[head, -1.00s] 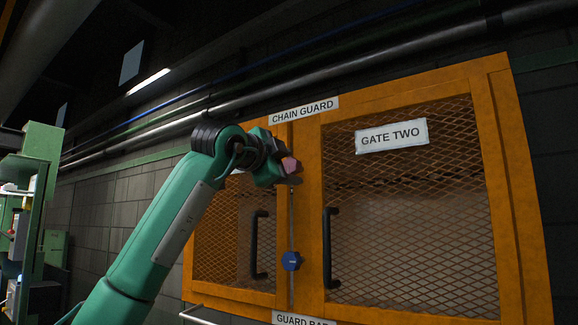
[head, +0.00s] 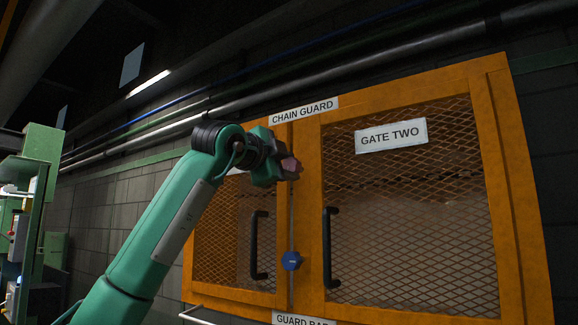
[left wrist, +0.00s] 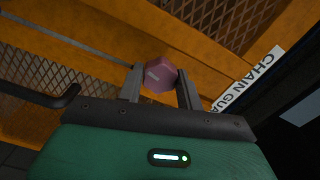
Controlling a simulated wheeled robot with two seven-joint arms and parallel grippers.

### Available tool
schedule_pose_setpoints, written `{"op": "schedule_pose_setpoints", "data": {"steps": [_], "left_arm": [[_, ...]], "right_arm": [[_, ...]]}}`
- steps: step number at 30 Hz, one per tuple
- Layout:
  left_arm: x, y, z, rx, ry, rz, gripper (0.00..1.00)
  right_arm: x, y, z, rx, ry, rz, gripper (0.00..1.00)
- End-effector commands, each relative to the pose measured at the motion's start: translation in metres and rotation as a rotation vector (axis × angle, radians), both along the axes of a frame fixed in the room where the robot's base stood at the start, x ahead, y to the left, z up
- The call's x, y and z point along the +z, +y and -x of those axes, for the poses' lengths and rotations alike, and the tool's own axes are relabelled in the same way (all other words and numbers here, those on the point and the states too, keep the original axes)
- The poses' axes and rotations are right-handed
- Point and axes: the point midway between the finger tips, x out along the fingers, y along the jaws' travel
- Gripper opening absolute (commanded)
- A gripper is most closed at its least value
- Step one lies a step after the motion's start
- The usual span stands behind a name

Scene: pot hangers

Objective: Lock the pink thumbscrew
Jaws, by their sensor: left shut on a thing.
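The pink thumbscrew (head: 291,165) is near the top of the orange gate frame, just below the CHAIN GUARD label (head: 303,110). My left gripper (head: 286,168) is at it and partly hides it in the head view. In the left wrist view, the thumbscrew (left wrist: 159,76) is a faceted pink knob with a pale bar mark. It sits between the two fingers of my left gripper (left wrist: 160,85), which are shut on it. My right gripper is not in view.
A blue knob (head: 291,261) is lower on the same centre strip. Black handles (head: 331,248) stand on both mesh doors. A GATE TWO sign (head: 391,136) is on the right door. Pipes run above the orange frame. A green machine (head: 38,180) stands at far left.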

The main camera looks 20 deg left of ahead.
Motion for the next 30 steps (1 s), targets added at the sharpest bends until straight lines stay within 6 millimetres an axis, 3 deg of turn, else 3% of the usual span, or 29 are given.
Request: {"op": "schedule_pose_setpoints", "data": {"steps": [30], "left_arm": [[-0.0025, -0.0003, -0.0005, -0.002, -0.423, -1.181, 0.09]], "right_arm": [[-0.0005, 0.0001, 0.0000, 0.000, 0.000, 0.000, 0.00]]}}
